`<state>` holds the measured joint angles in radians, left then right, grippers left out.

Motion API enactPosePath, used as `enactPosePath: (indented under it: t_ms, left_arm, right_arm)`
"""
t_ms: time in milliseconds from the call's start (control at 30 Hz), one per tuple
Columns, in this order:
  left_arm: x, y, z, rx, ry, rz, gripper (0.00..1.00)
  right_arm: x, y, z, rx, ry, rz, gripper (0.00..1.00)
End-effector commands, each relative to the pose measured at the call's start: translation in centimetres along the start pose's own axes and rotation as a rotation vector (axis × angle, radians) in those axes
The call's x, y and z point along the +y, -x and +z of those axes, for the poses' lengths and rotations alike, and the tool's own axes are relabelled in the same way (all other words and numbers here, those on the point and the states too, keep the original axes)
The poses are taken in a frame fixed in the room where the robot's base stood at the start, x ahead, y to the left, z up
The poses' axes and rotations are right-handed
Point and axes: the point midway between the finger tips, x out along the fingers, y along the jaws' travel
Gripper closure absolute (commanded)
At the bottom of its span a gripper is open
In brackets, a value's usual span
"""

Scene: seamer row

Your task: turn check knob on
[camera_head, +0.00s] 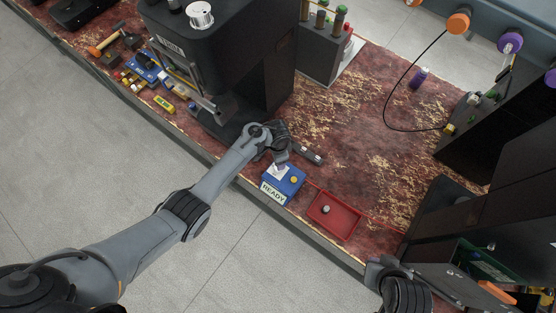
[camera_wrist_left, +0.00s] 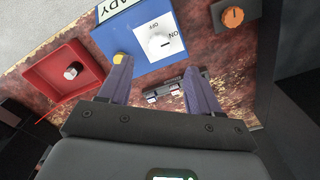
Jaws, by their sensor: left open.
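A blue box (camera_head: 283,187) with a READY label sits near the bench's front edge. In the left wrist view the blue box (camera_wrist_left: 116,39) shows a white panel with a round white knob (camera_wrist_left: 157,43) between OFF and ON markings. I cannot tell which marking the knob points to. A yellow button (camera_wrist_left: 119,57) is on the same face. My left gripper (camera_head: 280,158) is over the back of the box. In the left wrist view its two fingers (camera_wrist_left: 158,88) are spread and empty, with the knob beyond them, apart from both.
A red tray (camera_head: 336,216) holding a small grey knob-like part stands to the right of the box. A dark device (camera_head: 308,154) lies behind the box. A black machine (camera_head: 222,50) stands at back left. Bare bench lies to the right; an orange knob (camera_wrist_left: 233,17) shows in the wrist view.

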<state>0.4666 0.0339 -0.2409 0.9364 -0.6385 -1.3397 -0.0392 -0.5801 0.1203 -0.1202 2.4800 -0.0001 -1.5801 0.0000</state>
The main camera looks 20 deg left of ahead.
Motion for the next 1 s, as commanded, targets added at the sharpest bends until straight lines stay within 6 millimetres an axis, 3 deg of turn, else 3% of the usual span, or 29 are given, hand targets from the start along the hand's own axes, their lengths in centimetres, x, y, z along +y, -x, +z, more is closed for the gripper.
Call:
enactPosePath:
  t_ms: [233, 700, 867, 1000]
  left_arm:
    - [0.1, 2.4, -0.1, 0.001, 0.001, 0.001, 0.37]
    - [0.0, 2.7, 0.0, -0.001, 0.000, 0.001, 0.37]
    - [0.7, 2.0, 0.6, -0.011, 0.000, 0.013, 0.37]
    - [3.3, -0.4, 3.0, -0.053, 0.001, 0.058, 0.37]
  right_arm:
    - [0.1, 0.6, -0.2, -0.001, 0.005, 0.004, 1.00]
    - [0.0, 0.6, -0.2, 0.000, 0.000, 0.000, 1.00]
    - [0.0, 0.8, -0.3, 0.001, -0.003, -0.002, 1.00]
    - [-0.1, 1.3, -0.4, 0.001, -0.005, -0.004, 1.00]
